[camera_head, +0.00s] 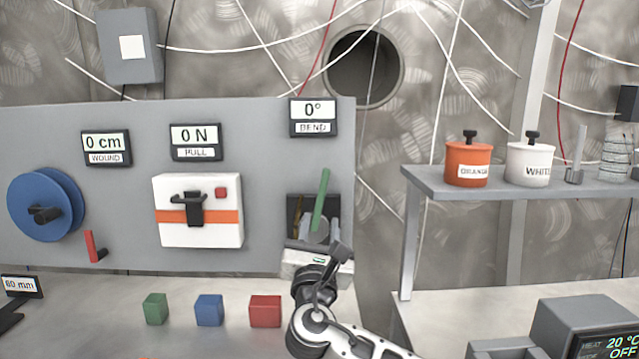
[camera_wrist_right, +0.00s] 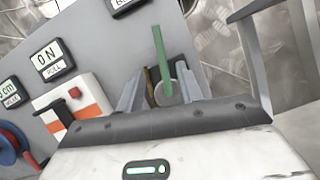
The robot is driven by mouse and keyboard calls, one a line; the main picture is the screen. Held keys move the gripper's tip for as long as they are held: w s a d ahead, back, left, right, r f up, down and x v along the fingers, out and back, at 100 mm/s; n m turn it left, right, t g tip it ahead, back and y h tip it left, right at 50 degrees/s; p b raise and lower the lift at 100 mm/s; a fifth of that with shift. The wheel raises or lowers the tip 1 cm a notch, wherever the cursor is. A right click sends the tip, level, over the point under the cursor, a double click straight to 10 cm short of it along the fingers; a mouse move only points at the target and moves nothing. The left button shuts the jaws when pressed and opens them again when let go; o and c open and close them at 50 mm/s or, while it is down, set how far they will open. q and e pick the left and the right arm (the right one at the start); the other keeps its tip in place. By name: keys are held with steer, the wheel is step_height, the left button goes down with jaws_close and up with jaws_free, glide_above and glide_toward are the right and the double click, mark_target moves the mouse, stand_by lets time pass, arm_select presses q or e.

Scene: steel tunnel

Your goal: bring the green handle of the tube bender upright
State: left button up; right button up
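The green handle (camera_head: 321,199) of the tube bender stands up from a dark bracket (camera_head: 297,208) on the grey panel. It leans slightly to the right at the top in the head view. It also shows in the right wrist view (camera_wrist_right: 160,55), rising from a round grey hub (camera_wrist_right: 167,94). My right gripper (camera_head: 318,228) is in front of the bender, below most of the handle. In the right wrist view its fingers (camera_wrist_right: 160,88) are spread, with the hub and handle's lower end seen between them. Contact cannot be told. My left gripper is not in view.
The bend display (camera_head: 313,110) reads 0°. A pull box (camera_head: 198,232) and a blue spool (camera_head: 38,205) sit left on the panel. Green (camera_head: 156,309), blue (camera_head: 209,310) and red (camera_head: 265,311) cubes lie on the bench. A shelf (camera_head: 420,180) with pots stands right.

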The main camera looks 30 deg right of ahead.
mark_target(323, 190)
steer(key=p+x, duration=0.1)
steer(key=x, duration=1.1)
steer(key=shift+w+d+f+p, duration=0.1)
steer(key=shift+w+p, duration=0.05)
steer(key=shift+p, duration=0.25)
